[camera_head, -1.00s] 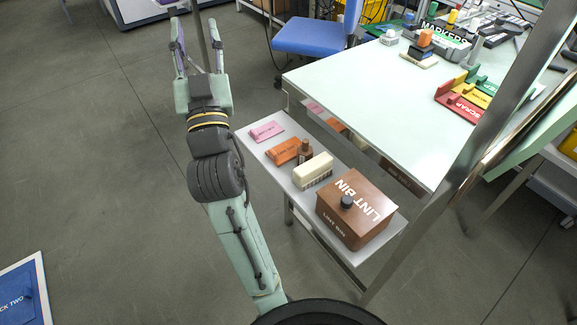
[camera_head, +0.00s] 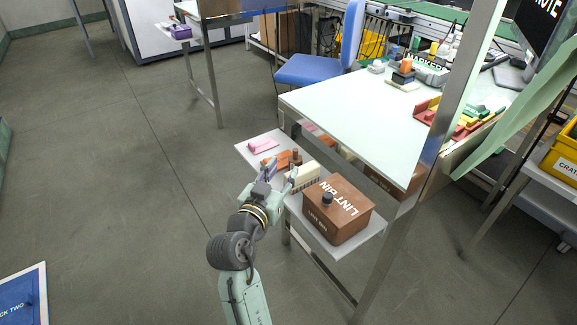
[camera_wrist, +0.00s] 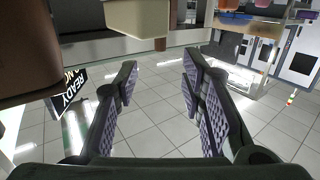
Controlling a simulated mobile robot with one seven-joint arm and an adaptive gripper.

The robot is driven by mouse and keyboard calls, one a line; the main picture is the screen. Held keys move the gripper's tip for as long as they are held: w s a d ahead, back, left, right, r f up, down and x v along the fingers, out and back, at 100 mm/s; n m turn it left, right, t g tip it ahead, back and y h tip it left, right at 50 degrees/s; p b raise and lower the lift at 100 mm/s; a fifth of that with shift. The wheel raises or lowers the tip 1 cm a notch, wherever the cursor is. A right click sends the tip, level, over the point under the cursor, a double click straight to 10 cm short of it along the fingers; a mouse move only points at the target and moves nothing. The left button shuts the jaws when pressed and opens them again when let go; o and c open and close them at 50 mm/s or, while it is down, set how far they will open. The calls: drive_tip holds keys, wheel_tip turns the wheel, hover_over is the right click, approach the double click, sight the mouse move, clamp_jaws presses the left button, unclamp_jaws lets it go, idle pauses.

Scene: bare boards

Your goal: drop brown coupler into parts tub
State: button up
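A small brown piece (camera_head: 296,158), which looks like the coupler, stands upright on the low grey shelf (camera_head: 255,138), just behind a cream block. My gripper (camera_head: 279,174) is at the left edge of the shelf, close in the picture to the cream block and the brown piece. Its fingers are spread. In the wrist view my gripper (camera_wrist: 160,80) is open, with only floor showing between the fingers. I cannot make out a label reading parts tub; a small purple tub (camera_head: 180,32) stands on a far ledge at top left.
A brown lint bin (camera_head: 338,208) with a dark knob fills the shelf's near end. The cream block (camera_head: 303,176), an orange block (camera_head: 275,161) and a pink block (camera_head: 263,145) share the shelf. A pale table (camera_head: 350,115) overhangs behind.

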sight(294, 152)
drive_tip(key=p+x, duration=0.1)
drive_tip(key=x, duration=0.3)
drive_tip(key=shift+w+d+r, duration=0.1)
drive_tip(key=shift+w, duration=0.15)
drive_tip(key=p+x, duration=0.2)
drive_tip(key=x, duration=0.2)
drive_tip(key=shift+w, duration=0.15)
drive_tip(key=shift+w+d, duration=0.2)
drive_tip(key=shift+w, duration=0.2)
clamp_jaws()
